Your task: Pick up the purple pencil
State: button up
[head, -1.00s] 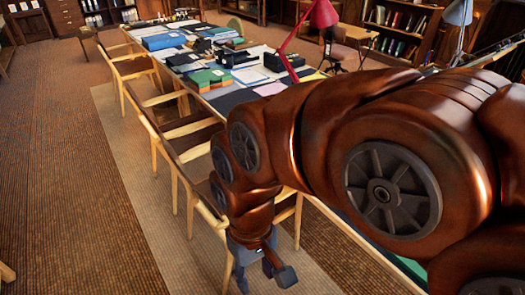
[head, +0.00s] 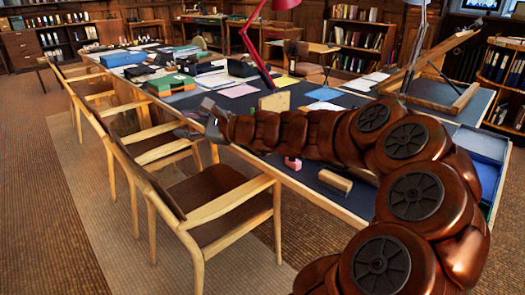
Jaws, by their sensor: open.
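I cannot make out a purple pencil in the head view. The long dark-topped table (head: 345,205) runs from the near right to the far left. My arm reaches across its near part toward the left. My gripper (head: 200,119) is at the table's chair-side edge, above the nearest chair. It is small in the picture, and its fingers look apart with nothing visible between them. My arm hides part of the tabletop behind it.
Wooden armchairs (head: 228,205) line the left side. On the table are a wooden block (head: 335,181), a small pink object (head: 292,163), a cream block (head: 274,102), a blue tray (head: 483,143), a red lamp (head: 262,62) and a lavender sheet (head: 240,90).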

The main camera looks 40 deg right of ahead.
jog(key=s+d+f+m+h+b, duration=0.1)
jog(key=d+f+m+h+b, duration=0.1)
jog(key=d, duration=0.7)
jog(key=s+d+f+m+t+h+b, duration=0.1)
jog(key=s+d+f+m+h+b, duration=0.1)
jog(key=d+f+m+h, duration=0.3)
jog(key=s+d+f+m+t+h+b, duration=0.1)
jog(key=d+f+m, duration=0.4)
jog(key=d, duration=0.8)
jog(key=shift+s+d+m+h+b, duration=0.1)
jog(key=shift+s+m+h+b, duration=0.25)
jog(key=shift+m+h, duration=0.25)
jog(key=shift+s+d+m+h+b, duration=0.1)
jog(key=shift+s+m+h+b, duration=0.15)
jog(key=shift+m+h, duration=0.35)
jog(key=shift+w+d+f, duration=0.1)
jog(key=shift+d+f, duration=0.05)
jog(key=shift+d, duration=0.05)
jog(key=shift+b+x, duration=0.3)
jog(key=shift+x, duration=0.85)
jog(key=w, duration=0.1)
jog(key=w+b, duration=0.1)
jog(key=w, duration=0.1)
jog(key=shift+w+f, duration=0.2)
jog(key=shift+f, duration=0.15)
jog(key=shift+x, duration=0.9)
jog(key=shift+d+r, duration=0.1)
jog(key=shift+r, duration=0.1)
grip_shut()
